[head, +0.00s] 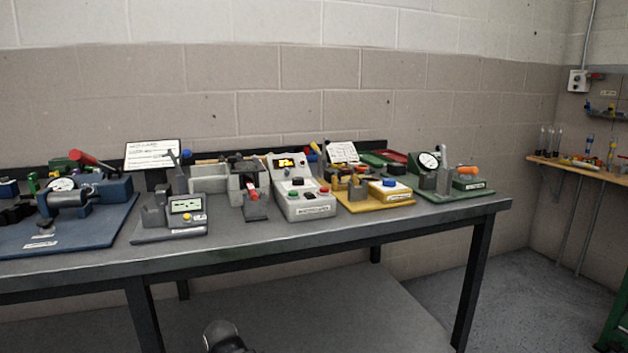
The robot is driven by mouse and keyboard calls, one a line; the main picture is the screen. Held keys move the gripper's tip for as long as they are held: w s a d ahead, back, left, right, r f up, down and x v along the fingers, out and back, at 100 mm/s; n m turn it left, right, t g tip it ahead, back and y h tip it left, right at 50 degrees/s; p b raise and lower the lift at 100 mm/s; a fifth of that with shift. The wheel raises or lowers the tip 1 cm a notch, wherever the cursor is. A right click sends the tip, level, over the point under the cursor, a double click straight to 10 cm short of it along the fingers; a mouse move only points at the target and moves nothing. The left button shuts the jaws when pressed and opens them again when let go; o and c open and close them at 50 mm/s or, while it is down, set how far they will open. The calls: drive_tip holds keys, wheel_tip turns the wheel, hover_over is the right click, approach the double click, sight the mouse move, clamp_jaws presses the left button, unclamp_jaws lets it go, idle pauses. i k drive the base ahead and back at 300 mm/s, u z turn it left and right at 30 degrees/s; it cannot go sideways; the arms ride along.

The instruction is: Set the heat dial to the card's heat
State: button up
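A pale grey control box (305,208) stands mid-bench, with a lit yellow display (286,162), a dark knob (298,181) and green and red buttons. A yellow-based unit (375,203) to its right carries a blue knob or button (389,183). I cannot tell which of these is the heat dial. Two white cards with writing stand behind the units, a larger left card (151,154) and a smaller right card (342,152). Their text is too small to read. My gripper is not visible; only a dark rounded part of my arm shows at the bottom edge, well below the bench top.
The grey workbench (265,242) has a clear front strip. A blue-based fixture (70,228), a dark grey meter unit (178,220) and a green-based gauge unit (450,190) also stand on it. A wooden side shelf (585,168) is at the right wall. The floor before the bench looks clear.

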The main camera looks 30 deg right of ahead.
sight(297, 181)
drive_tip(key=u, duration=0.6)
drive_tip(key=k, duration=0.3)
drive_tip(key=u, duration=0.7)
drive_tip(key=k, duration=0.95)
drive_tip(key=z, duration=0.7)
drive_tip(key=i, duration=1)
drive_tip(key=u, duration=0.15)
